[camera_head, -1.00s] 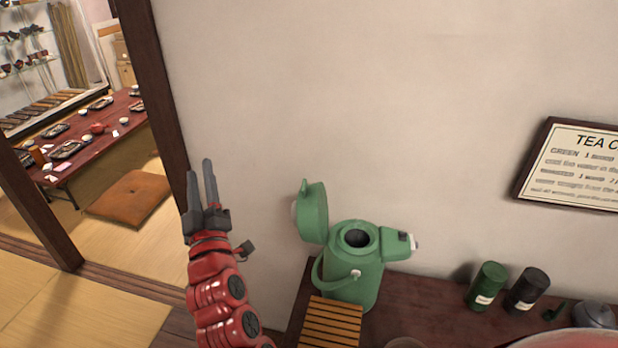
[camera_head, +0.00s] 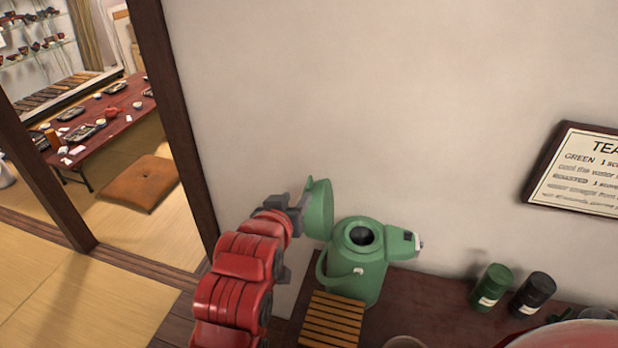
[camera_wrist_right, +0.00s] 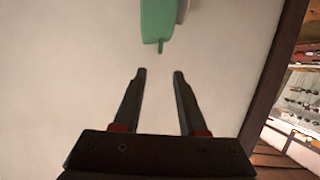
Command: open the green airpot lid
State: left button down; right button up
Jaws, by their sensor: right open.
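The green airpot (camera_head: 355,274) stands on the dark counter, its dark round mouth uncovered. Its green lid (camera_head: 319,210) stands raised at the left of the mouth; in the right wrist view its edge (camera_wrist_right: 156,22) shows at the top, beyond the fingertips. My right gripper (camera_head: 298,204) is just left of the lid in the head view, its fingers mostly hidden there. In the right wrist view the right gripper (camera_wrist_right: 160,72) is open, with only wall behind the gap between its fingers. The lid appears apart from the fingertips. My left gripper is out of view.
A slatted wooden rack (camera_head: 333,320) lies in front of the airpot. A green canister (camera_head: 492,288) and a black canister (camera_head: 533,295) stand to the right. The wall (camera_head: 400,120) is close behind. A wooden post (camera_head: 172,120) borders the doorway at left.

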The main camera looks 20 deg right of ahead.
aim_at(308, 181)
jog(key=p+x, duration=0.3)
jog(key=x, duration=0.9)
jog(key=shift+w+d+f, duration=0.1)
jog(key=shift+w+f, duration=0.05)
jog(key=shift+w, duration=0.05)
jog(key=shift+c, duration=0.2)
grip_shut()
dwell(0.6)
